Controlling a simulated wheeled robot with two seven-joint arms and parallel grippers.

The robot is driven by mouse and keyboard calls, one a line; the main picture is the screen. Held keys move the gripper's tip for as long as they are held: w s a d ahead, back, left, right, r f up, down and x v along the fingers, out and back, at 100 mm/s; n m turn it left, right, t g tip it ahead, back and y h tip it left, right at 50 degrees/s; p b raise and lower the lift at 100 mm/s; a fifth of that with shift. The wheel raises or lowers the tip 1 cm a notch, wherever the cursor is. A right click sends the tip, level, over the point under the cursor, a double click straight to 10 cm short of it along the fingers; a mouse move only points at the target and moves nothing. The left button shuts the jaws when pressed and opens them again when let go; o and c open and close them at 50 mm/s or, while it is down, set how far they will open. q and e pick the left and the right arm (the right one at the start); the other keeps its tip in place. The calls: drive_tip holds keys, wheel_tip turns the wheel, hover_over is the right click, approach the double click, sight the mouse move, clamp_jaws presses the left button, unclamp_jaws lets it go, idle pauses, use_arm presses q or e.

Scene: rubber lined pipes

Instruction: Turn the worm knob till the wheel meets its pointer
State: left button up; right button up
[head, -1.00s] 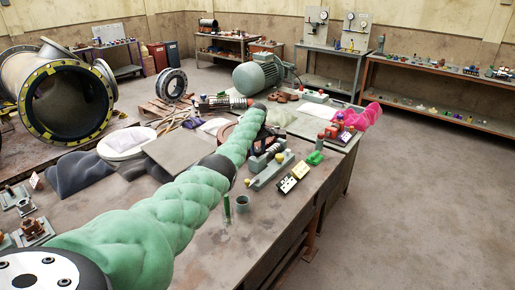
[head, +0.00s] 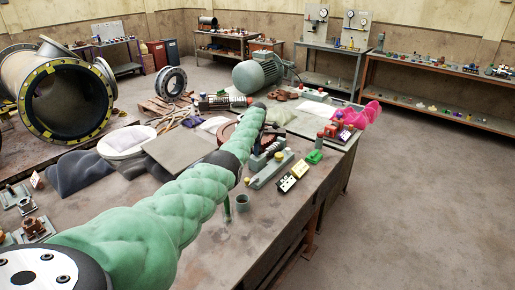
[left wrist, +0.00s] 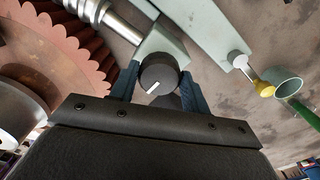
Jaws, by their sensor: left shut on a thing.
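The worm knob (left wrist: 158,74) is a dark round knob with a white mark, seen in the left wrist view. My left gripper (left wrist: 158,82) is shut on it, one blue-grey finger on each side. The mark points to the lower left. The reddish-brown toothed wheel (left wrist: 62,58) is at the left of this view, beside the steel worm shaft (left wrist: 108,19). In the head view part of the wheel (head: 224,133) shows behind my green-sleeved left arm, which hides most of the gripper and the knob. I cannot make out the pointer. My right gripper is not in view.
A grey-green bar fixture (head: 270,169) with a yellow knob stands just right of my arm. The bench front right of the cup is clear.

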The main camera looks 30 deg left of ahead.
use_arm(q)
drive_tip(key=o, duration=0.9)
drive_tip(key=shift+o, duration=0.5)
drive_tip(key=shift+r+b, duration=0.3)
drive_tip(key=shift+r, duration=0.3)
wheel_tip(320, 180, up, 6)
drive_tip(key=shift+f+b, duration=0.15)
drive_tip(key=shift+b, duration=0.95)
drive_tip(key=shift+r, duration=0.5)
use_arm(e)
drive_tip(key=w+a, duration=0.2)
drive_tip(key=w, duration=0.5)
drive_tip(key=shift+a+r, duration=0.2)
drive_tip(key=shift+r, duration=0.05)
use_arm(q)
drive_tip(key=shift+f, duration=0.15)
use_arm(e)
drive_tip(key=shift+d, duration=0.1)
